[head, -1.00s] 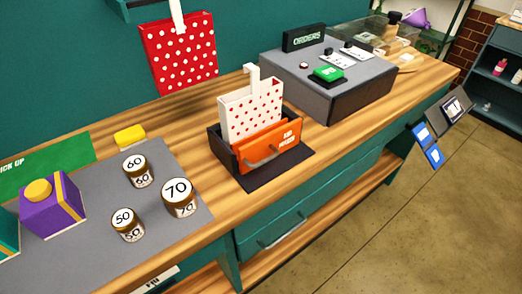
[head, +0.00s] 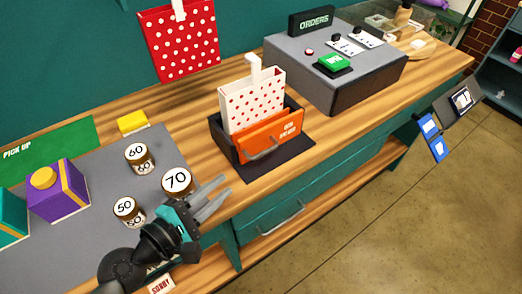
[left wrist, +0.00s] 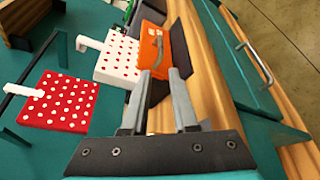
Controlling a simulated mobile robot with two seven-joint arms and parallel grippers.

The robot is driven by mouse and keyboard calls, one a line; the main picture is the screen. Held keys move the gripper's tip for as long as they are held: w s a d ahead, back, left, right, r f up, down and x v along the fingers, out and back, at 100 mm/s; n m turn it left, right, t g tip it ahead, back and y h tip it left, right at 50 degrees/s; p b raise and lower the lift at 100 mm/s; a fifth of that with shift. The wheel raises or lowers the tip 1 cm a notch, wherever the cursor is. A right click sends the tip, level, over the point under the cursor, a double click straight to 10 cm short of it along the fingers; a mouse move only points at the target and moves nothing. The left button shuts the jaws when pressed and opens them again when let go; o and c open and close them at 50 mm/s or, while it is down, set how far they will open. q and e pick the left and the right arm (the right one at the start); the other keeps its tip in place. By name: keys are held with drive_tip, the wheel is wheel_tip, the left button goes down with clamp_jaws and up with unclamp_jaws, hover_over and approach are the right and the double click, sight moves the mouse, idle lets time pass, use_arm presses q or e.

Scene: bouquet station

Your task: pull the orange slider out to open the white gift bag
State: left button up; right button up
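The white gift bag with red dots (head: 252,100) stands upright in a dark holder (head: 224,147) on the wooden counter. The orange slider (head: 272,136) with a grey handle covers the bag's lower front. In the left wrist view the bag (left wrist: 117,57) and the orange slider (left wrist: 162,53) lie beyond my fingertips. My left gripper (head: 220,196) is open and empty, in front of and to the left of the holder, apart from the handle (left wrist: 158,48). My right gripper is not in view.
A grey console (head: 330,75) stands right of the holder. A red dotted bag (head: 181,45) hangs behind. A drawer handle (head: 280,219) sits below.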

sight(261, 153)
use_arm(q)
drive_tip(key=x, duration=1.5)
drive_tip(key=shift+c, duration=0.4)
clamp_jaws()
drive_tip(key=shift+f, duration=0.15)
idle(0.6)
